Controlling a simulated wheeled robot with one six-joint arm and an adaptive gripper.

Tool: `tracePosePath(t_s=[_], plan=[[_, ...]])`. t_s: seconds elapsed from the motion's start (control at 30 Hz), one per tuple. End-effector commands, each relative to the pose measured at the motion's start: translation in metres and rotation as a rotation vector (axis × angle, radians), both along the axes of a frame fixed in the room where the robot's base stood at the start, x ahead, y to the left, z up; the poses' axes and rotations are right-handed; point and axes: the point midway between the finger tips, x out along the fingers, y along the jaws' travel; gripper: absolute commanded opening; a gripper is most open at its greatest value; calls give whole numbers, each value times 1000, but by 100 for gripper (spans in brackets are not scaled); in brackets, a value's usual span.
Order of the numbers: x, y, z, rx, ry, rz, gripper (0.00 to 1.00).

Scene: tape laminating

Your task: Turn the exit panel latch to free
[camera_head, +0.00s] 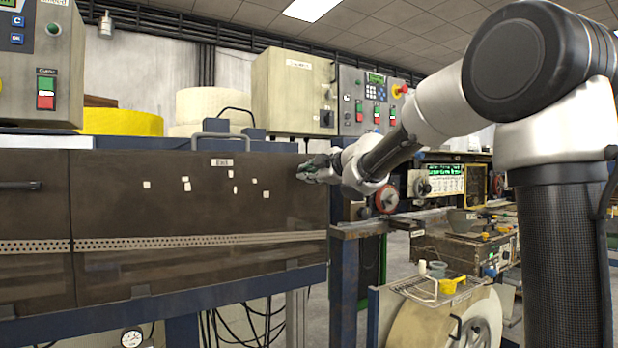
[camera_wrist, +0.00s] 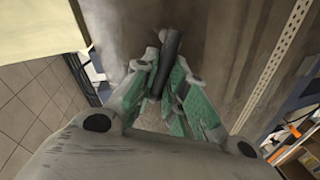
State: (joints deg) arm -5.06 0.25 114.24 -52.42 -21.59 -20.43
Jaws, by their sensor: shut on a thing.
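The exit panel (camera_head: 250,215) is a dark brown, smoky cover at the right part of the machine, closed, with a small label near its top edge. My gripper (camera_head: 312,170) reaches its upper right edge from the right. In the wrist view my gripper (camera_wrist: 168,85) has its green-padded fingers closed around a short dark bar, the latch (camera_wrist: 171,45). The latch stands slightly tilted in that picture, its upper end showing above the fingers. In the head view the latch is hidden by the gripper. I cannot tell whether it is at its locked or free position.
A grey handle (camera_head: 222,136) stands on the panel's top edge. A perforated strip (camera_head: 200,241) runs across the panel. A beige box (camera_head: 293,90) stands behind above.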

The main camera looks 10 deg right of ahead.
Motion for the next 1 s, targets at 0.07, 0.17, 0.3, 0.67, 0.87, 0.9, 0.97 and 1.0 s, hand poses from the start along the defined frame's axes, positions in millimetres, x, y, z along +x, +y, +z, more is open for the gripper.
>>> tracePosePath(t_s=[0.07, 0.17, 0.3, 0.67, 0.87, 0.9, 0.97, 1.0], plan=[[1, -3, 2, 68, 23, -2, 0], [2, -5, 5, 159, 52, -3, 0], [2, -7, 9, 287, 93, -2, 0], [6, -17, 16, 613, 201, -3, 0], [8, -23, 19, 790, 257, -3, 0], [8, -24, 19, 822, 268, -3, 0], [9, -26, 19, 869, 284, -2, 0], [9, -27, 20, 899, 294, -3, 0]])
